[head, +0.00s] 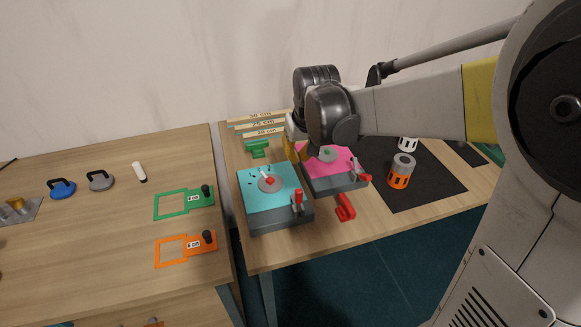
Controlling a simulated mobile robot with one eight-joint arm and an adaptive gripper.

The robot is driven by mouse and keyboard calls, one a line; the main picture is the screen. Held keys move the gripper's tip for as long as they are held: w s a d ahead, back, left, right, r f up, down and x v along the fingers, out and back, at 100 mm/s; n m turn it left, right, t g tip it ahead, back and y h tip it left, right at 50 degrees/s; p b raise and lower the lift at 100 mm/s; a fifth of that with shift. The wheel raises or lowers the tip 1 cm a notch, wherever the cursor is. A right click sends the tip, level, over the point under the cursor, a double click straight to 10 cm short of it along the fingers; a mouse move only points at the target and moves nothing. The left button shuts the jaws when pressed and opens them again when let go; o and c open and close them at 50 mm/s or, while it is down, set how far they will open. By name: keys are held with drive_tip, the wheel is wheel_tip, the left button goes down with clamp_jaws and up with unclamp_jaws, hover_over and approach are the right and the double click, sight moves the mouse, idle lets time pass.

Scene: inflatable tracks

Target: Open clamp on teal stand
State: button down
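The teal stand (258,197) sits on the right table, a grey box with a teal top that carries a round grey disc with a red centre (269,181). Its clamp (298,201), with a red handle standing roughly upright, is at the front right corner. Whether the clamp is open is too small to tell. My gripper (290,150) is above and behind the teal stand, near the pink stand's (341,160) back left corner, apart from the clamp. Its yellowish fingers partly show; the wrist hides the rest, so its opening is unclear.
The pink stand, with its own red-handled clamp (363,177), is close on the right. A red piece (345,207) lies in front of it. A green part (257,148) is behind. An orange-grey cylinder (401,171) stands on a black mat (431,191). A gap separates the tables.

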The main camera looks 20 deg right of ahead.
sight(296, 196)
drive_tip(key=shift+f, duration=0.1)
wheel_tip(296, 196, down, 9)
drive_tip(key=b, duration=0.4)
drive_tip(key=shift+s+b, duration=0.35)
drive_tip(key=shift+b, duration=0.05)
drive_tip(key=shift+s, duration=0.1)
drive_tip(key=s+f+t+b, duration=0.1)
drive_tip(key=s+t+b, duration=0.2)
drive_tip(key=s+t, duration=0.2)
drive_tip(key=shift+s+f+t, duration=0.3)
drive_tip(key=shift+s+t, duration=0.1)
drive_tip(key=shift+s, duration=1.1)
